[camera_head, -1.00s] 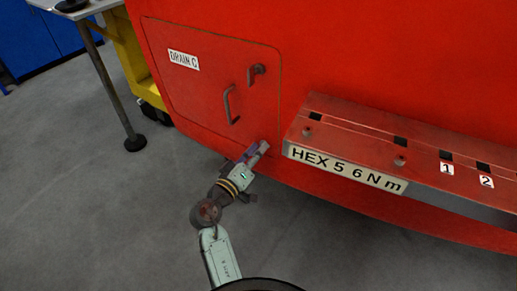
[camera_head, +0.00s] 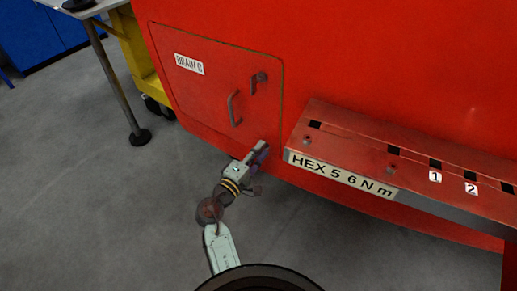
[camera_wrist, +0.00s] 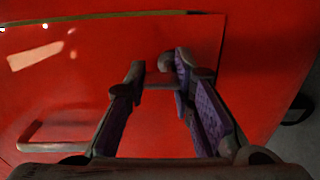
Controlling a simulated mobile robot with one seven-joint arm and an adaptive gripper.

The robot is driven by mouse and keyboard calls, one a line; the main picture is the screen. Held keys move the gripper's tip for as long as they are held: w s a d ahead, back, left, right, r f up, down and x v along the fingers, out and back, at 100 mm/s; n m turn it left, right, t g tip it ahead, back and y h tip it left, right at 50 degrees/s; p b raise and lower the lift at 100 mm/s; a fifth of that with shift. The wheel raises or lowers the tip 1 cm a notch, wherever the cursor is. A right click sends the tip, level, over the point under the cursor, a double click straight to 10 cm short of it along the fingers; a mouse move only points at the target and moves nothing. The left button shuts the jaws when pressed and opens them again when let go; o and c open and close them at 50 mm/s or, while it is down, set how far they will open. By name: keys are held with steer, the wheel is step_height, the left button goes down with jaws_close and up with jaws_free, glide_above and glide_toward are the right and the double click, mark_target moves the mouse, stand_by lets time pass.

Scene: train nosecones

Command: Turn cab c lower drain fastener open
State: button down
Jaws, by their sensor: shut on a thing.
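The red drain C panel (camera_head: 195,95) is closed on the red cab side, with a white DRAIN C label (camera_head: 189,64). My gripper (camera_head: 261,149) is at the panel's lower right corner, shut on the lower drain fastener. The wrist view shows the fastener (camera_wrist: 160,80) as a short dark bar with a round knob end, between the purple-padded fingertips (camera_wrist: 158,85). In the head view my fingers hide the fastener. The upper fastener (camera_head: 260,79) has its lever hanging down.
A red ledge (camera_head: 345,150) marked HEX 5 6 N m juts out to the right of my gripper. A table leg (camera_head: 115,85) stands at left.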

steer(key=shift+s+a+f+n, duration=0.1)
steer(key=shift+f+n, duration=0.2)
steer(key=shift+f, duration=0.5)
steer(key=c, duration=1.6)
jaws_free()
steer(key=shift+c, duration=0.2)
steer(key=o, duration=0.7)
steer(key=shift+r, duration=0.25)
steer(key=v, duration=0.7)
steer(key=shift+s, duration=0.1)
